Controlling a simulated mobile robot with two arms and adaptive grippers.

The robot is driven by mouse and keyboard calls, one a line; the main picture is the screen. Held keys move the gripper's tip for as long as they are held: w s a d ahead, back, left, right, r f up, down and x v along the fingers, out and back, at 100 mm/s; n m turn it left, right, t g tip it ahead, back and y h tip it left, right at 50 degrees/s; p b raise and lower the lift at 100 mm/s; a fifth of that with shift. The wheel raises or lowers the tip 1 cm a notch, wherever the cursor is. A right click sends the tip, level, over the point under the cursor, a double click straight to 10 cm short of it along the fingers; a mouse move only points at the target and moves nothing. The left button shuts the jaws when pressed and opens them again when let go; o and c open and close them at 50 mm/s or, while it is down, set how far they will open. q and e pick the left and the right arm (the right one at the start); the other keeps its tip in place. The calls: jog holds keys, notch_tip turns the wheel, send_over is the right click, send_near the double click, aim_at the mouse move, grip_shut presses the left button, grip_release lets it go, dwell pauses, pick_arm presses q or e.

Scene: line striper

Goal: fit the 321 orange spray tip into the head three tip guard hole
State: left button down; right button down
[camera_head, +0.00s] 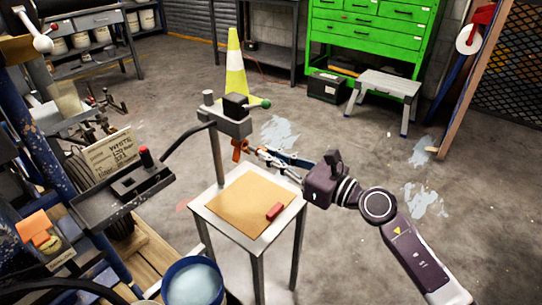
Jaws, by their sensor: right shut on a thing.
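A spray head (233,117) is clamped on a post that rises from the back of a small white stand. An orange tip guard (239,150) hangs below the head; its hole is too small to make out. My right gripper (264,153) comes in from the right and is shut, its fingers just right of the guard and at about its height. The thing in its fingers is too small to tell apart clearly, and I cannot tell whether it touches the guard. My left gripper is not in view.
The white stand (202,209) has a tan board (238,199) with a red block (274,211) on it. A dark hose runs left from the head to the striper. A blue bucket (194,281) stands in front. A yellow cone (235,65) stands behind. Floor to the right is mostly clear.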

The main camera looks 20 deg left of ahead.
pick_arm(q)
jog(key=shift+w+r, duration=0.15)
pick_arm(e)
jog(key=shift+a, duration=0.15)
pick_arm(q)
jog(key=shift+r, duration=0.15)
pick_arm(e)
jog(key=shift+w+a, duration=0.2)
jog(key=shift+a, duration=0.2)
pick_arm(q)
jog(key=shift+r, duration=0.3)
pick_arm(e)
jog(key=shift+a, duration=0.2)
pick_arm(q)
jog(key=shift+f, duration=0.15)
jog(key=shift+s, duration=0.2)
pick_arm(e)
jog(key=shift+w+a, duration=0.2)
jog(key=shift+a, duration=0.15)
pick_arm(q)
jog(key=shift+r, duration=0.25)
pick_arm(e)
jog(key=shift+w+a+b, duration=0.1)
jog(key=shift+a+b, duration=0.15)
jog(key=shift+b, duration=0.05)
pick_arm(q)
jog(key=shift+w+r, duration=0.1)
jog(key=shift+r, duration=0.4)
pick_arm(e)
jog(key=shift+a, duration=0.2)
